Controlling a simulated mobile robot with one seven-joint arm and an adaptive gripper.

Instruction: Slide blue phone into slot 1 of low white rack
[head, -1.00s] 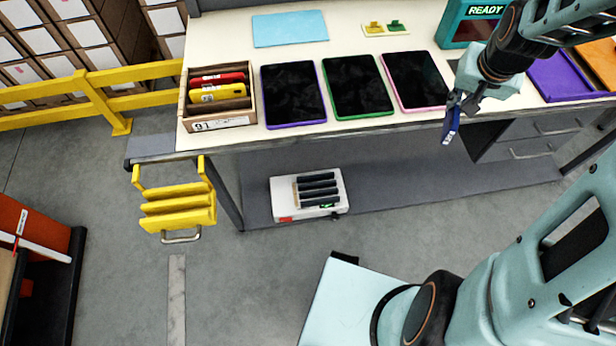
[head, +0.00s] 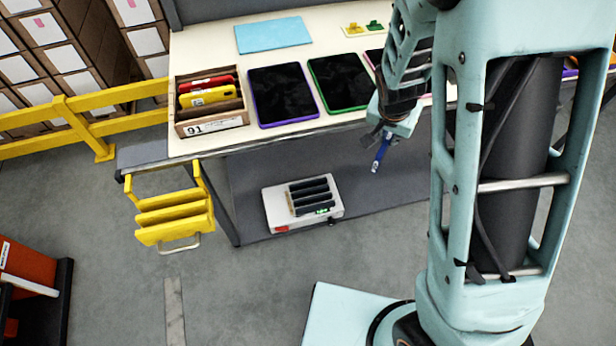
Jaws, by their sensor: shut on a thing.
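The blue phone (head: 380,158) hangs below my gripper (head: 386,137), seen nearly edge-on as a narrow blue strip. My gripper is shut on its upper end, just in front of the table's front edge. The low white rack (head: 274,207) lies on the grey lower shelf, below and to the left of the gripper. It has several dark slots side by side, with a red mark at its front left and a small green light at its front right. No phone shows in its slots. I cannot read slot numbers. The phone is clear of the rack.
The tabletop (head: 215,60) overhangs the lower shelf (head: 245,175). On it are a carton (head: 210,125) marked 91 with red and yellow phones, and several tablets. A yellow rack (head: 172,216) hangs at the table's left end. My arm hides the table's right side.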

